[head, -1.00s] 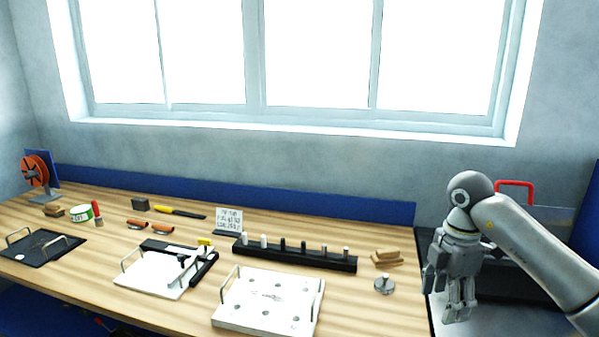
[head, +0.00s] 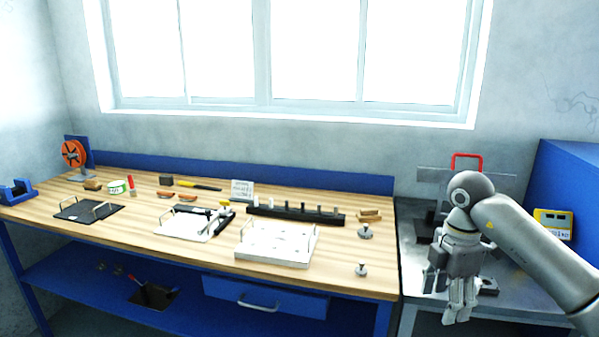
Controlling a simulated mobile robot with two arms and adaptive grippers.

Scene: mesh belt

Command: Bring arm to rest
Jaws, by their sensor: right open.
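My right gripper (head: 460,305) hangs fingers down at the right of the head view, at the end of my grey right arm (head: 535,245). It is open with nothing between its fingers. It appears in front of the grey metal table (head: 415,270), to the right of the wooden workbench (head: 350,270), and touches nothing that I can see. My left gripper is not in view.
A machine with a red handle (head: 466,156) stands behind my right gripper. A blue cabinet (head: 570,180) is at far right.

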